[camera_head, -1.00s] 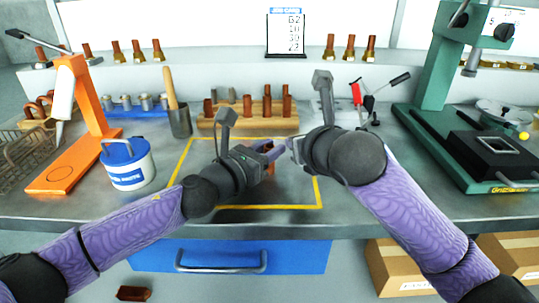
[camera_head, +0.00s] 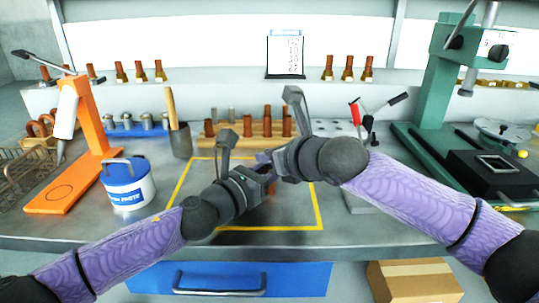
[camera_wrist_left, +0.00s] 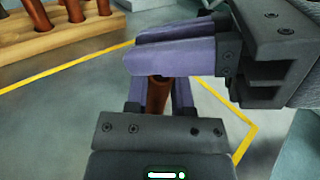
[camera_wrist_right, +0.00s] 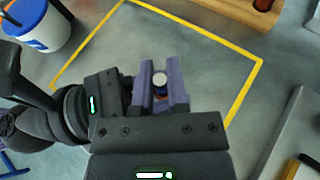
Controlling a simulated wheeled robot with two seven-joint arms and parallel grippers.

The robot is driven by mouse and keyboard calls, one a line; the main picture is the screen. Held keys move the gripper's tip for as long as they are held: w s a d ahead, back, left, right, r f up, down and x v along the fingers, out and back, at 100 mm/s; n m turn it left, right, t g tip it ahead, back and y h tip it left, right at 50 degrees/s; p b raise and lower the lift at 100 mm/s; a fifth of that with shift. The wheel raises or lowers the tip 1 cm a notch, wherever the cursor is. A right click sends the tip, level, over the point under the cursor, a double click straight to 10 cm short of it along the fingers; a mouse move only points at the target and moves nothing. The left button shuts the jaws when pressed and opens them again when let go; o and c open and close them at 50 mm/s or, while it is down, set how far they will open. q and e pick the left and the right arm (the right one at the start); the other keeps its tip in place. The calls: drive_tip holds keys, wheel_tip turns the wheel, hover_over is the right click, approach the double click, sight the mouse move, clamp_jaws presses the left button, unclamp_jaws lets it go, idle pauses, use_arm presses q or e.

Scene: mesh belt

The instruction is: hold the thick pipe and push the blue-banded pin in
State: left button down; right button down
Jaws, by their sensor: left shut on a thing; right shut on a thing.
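The thick pipe (camera_wrist_left: 158,97) is a copper-brown upright tube over the yellow-outlined area. My left gripper (camera_wrist_left: 161,90) is shut on it in the left wrist view. In the head view, its jaws (camera_head: 262,178) mostly hide the pipe. My right gripper (camera_head: 264,157) is just above the left one, and its purple fingers cross over the pipe in the left wrist view. In the right wrist view, the right gripper (camera_wrist_right: 161,84) is shut on the pin (camera_wrist_right: 159,79), whose pale round end and dark blue part show between the fingers. How deep the pin sits in the pipe is hidden.
A wooden rack (camera_head: 257,129) with copper pipes stands behind the grippers. A white-and-blue tub (camera_head: 127,184) and an orange press (camera_head: 88,125) are at left. A green press (camera_head: 432,90) is at right. The yellow-outlined area (camera_head: 285,228) is otherwise clear.

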drive_tip(key=c, duration=0.6)
unclamp_jaws()
drive_tip(key=shift+c, duration=0.2)
drive_tip(key=v, duration=1.2)
use_arm(q)
drive_tip(key=shift+c, duration=2)
unclamp_jaws()
